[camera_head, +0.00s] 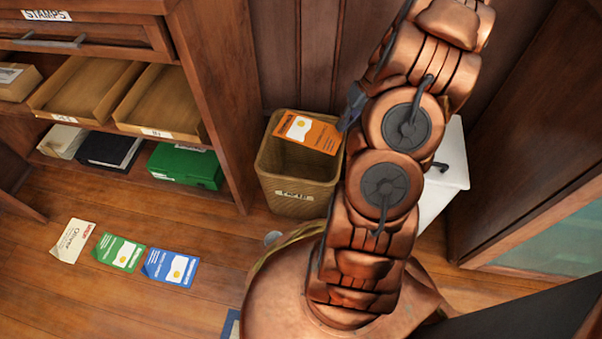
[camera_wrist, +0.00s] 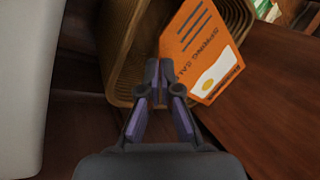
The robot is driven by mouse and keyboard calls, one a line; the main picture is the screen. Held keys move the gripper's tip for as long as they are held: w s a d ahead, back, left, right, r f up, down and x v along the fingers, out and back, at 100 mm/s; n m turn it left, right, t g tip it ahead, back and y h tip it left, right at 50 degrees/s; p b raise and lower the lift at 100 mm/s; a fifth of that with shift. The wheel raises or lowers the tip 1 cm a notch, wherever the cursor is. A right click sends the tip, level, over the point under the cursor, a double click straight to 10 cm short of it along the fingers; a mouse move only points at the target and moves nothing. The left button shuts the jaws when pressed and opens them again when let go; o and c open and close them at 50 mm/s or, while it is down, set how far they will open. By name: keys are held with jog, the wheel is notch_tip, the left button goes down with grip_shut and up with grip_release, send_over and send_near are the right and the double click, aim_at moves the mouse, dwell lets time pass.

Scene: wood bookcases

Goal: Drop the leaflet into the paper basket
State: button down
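The orange leaflet (camera_head: 308,132) has a white patch with a yellow spot. It is over the opening of the woven tan paper basket (camera_head: 291,193), which has a label on its front. My gripper (camera_head: 352,106) is mostly hidden behind my arm, at the leaflet's right edge. In the wrist view, my gripper's fingers (camera_wrist: 159,72) are close together on the edge of the leaflet (camera_wrist: 205,50), above the rim of the basket (camera_wrist: 118,50). The leaflet is tilted and partly covers the basket's inside.
A white bin (camera_head: 452,165) stands right of the basket, partly behind my arm. Cream (camera_head: 73,240), green (camera_head: 119,251) and blue (camera_head: 170,268) leaflets lie on the wooden floor. A bookcase (camera_head: 215,90) with trays and boxes stands left of the basket. A cabinet (camera_head: 530,130) stands at right.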

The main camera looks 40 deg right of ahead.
jog(key=shift+f+b, duration=0.9)
jog(key=shift+f, duration=1.2)
jog(key=c, duration=1.2)
grip_release()
jog(key=shift+c, duration=0.2)
jog(key=v, duration=1.2)
